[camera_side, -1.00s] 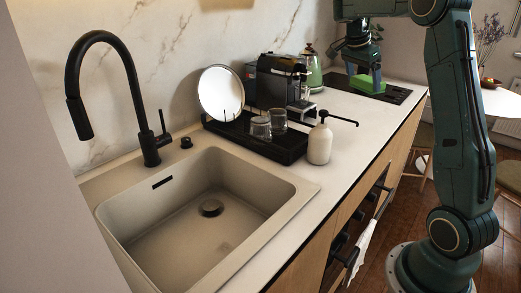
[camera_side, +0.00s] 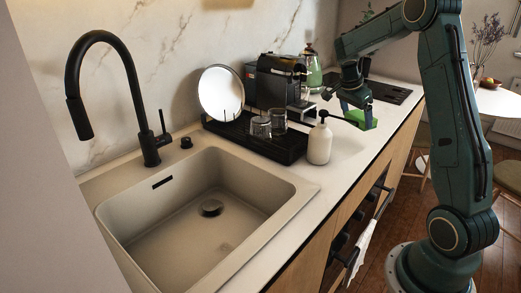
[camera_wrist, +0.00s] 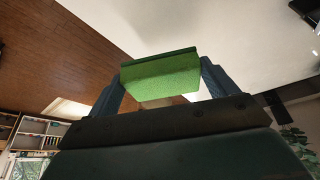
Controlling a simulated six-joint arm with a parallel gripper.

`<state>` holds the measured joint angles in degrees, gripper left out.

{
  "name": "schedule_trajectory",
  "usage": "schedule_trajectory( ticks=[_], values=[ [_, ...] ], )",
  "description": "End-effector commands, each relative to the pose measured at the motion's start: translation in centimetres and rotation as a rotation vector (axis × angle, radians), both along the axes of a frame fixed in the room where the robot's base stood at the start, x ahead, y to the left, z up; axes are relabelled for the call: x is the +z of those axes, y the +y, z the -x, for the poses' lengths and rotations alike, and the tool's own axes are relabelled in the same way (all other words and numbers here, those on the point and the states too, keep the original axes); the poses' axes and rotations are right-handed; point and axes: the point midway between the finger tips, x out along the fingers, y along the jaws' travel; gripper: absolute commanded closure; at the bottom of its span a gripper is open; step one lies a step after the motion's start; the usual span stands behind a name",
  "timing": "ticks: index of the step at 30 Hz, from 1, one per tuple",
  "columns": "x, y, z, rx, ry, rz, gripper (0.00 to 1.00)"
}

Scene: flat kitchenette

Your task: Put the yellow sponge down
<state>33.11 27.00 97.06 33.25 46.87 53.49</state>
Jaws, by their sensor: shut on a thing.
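The thing in my gripper (camera_side: 358,104) is a green sponge-like block (camera_side: 366,120); it does not look yellow, and I see no yellow sponge. In the side view it is at the front part of the white counter (camera_side: 345,145), beyond the soap bottle. The wrist view shows the block (camera_wrist: 160,76) gripped between two blue-grey fingers, with a darker green layer along its upper edge. My gripper is shut on it. I cannot tell whether its underside touches the counter or hangs just above it.
A white soap bottle (camera_side: 319,144) stands close, with a black drying rack (camera_side: 285,149) holding glasses and a plate left of it. The sink (camera_side: 122,212) is nearer the camera.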

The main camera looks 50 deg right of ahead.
Motion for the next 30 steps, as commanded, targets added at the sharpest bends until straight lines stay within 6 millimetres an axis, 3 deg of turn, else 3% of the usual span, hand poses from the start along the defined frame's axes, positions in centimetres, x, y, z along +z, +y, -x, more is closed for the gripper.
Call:
schedule_trajectory(
  ticks=[6,17,30],
  values=[
    [-3.1,0.0,0.0,0.001,0.001,-0.001,0.40],
    [-4.0,0.0,0.0,0.000,0.000,0.001,0.40],
    [-7.9,0.0,0.0,0.000,0.000,0.001,0.40]
  ],
)
